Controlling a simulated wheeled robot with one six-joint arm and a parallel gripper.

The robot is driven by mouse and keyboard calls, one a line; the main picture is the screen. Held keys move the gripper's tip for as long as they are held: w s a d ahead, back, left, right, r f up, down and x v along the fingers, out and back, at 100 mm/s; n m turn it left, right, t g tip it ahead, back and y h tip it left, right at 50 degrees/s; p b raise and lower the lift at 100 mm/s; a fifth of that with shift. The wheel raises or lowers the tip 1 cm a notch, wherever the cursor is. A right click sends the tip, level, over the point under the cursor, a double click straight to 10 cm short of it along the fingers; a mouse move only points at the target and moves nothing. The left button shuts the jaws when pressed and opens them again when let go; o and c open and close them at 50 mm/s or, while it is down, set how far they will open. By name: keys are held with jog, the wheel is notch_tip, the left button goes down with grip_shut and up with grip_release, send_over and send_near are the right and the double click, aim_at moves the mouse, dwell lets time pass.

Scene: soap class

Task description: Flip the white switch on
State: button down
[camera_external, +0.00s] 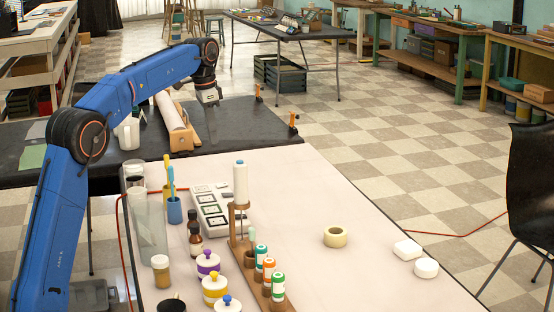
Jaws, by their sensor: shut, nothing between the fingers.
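A white panel (209,222) with dark-framed, switch-like squares lies on the pale table, left of centre. The squares are too small to tell which one is the white switch or how it is set. A red cord runs toward the panel from the left. My gripper (209,97) is at the end of the blue arm, pointing down above the dark table behind. It is shut and empty, well apart from the panel and farther back.
A wooden rack (242,240) with a white cylinder and several capped tubes stands right of the panel.

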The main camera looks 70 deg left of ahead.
aim_at(226, 183)
jog(key=shift+w, duration=0.1)
jog(key=shift+w+d+r, duration=0.1)
jog(key=shift+w+r, duration=0.1)
jog(key=shift+w, duration=0.4)
jog(key=f, duration=0.4)
jog(key=w+f, duration=0.1)
jog(key=f, duration=0.9)
jog(key=shift+w, duration=0.35)
jog(key=shift+w+f, duration=0.1)
jog(key=shift+f, duration=0.05)
